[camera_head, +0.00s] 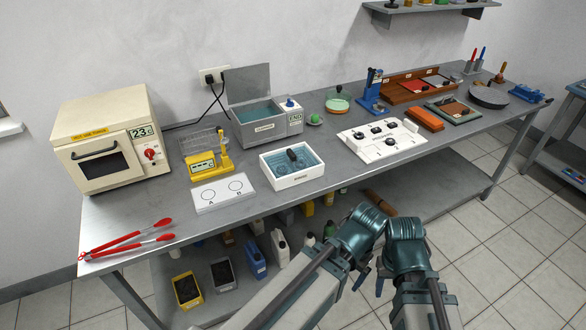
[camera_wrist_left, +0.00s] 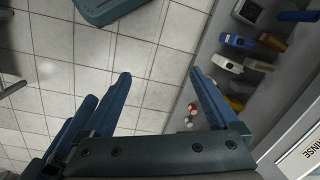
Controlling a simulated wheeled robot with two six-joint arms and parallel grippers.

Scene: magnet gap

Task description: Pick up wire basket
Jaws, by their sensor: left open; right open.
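The wire basket (camera_head: 202,142) looks like a thin grey wire frame on the bench, just behind the yellow balance (camera_head: 205,164), which hides its lower front. It stands between the cream oven and the grey metal bath. My left gripper (camera_wrist_left: 160,73) is open and empty in the left wrist view, with floor tiles between its blue fingers. My right gripper (camera_head: 382,281) shows only as small blue finger parts beside my arm links in the head view, off the bench's front edge. Both grippers are well apart from the basket.
The cream oven (camera_head: 108,140), open-lidded bath (camera_head: 264,118), white rinse tray (camera_head: 292,166) and A/B plate (camera_head: 223,193) crowd around the basket. Red tongs (camera_head: 128,242) lie at the left front. Bottles and boxes fill the lower shelf (camera_head: 330,218).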

